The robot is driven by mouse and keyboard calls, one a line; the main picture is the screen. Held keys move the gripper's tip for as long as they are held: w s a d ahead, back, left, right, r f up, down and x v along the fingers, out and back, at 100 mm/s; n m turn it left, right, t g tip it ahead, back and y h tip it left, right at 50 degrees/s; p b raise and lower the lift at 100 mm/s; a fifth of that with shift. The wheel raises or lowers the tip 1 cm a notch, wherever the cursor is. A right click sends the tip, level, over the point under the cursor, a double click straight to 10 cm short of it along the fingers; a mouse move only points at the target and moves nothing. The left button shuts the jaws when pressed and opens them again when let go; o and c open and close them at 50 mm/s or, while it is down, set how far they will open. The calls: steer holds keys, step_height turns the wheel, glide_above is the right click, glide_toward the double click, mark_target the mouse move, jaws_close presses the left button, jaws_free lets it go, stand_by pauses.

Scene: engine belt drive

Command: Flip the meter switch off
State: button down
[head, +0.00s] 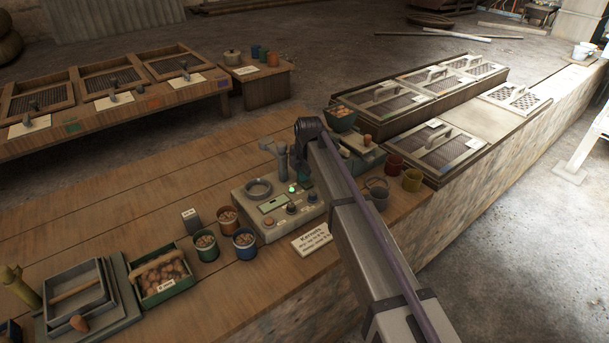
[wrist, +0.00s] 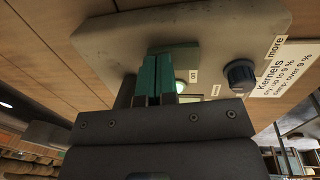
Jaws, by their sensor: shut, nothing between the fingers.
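The meter (head: 253,222) is a grey box on the wooden bench, with a round cup, a small display (head: 273,204), knobs and a lit green lamp (head: 292,188). In the wrist view its grey face (wrist: 110,45) fills the top, with a dark knob (wrist: 240,75) at right and the lit lamp (wrist: 180,86) beside my fingers. My gripper (wrist: 157,62) has green fingers pressed together and empty, over the meter's face. In the head view the fingers (head: 304,175) show at the meter's far right, partly behind my arm. I cannot make out the switch; the fingers cover part of the face.
A label card (head: 311,238) reading "Kernels" lies in front of the meter. Several cups of kernels, including a blue one (head: 245,244), stand to its left.

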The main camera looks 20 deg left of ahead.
mark_target(310, 186)
steer(key=shift+r, duration=0.1)
steer(key=shift+w+a+f+h, duration=0.1)
steer(key=shift+f+h, duration=0.2)
steer(key=shift+h, duration=0.1)
steer(key=shift+s+r, duration=0.1)
steer(key=shift+s, duration=0.1)
steer(key=shift+s+d+r, duration=0.1)
steer(key=shift+s+d, duration=0.2)
steer(key=shift+d, duration=0.4)
step_height(310, 186, up, 14)
steer(key=s+d+p, duration=0.1)
steer(key=p, duration=1.3)
steer(key=shift+d, duration=0.25)
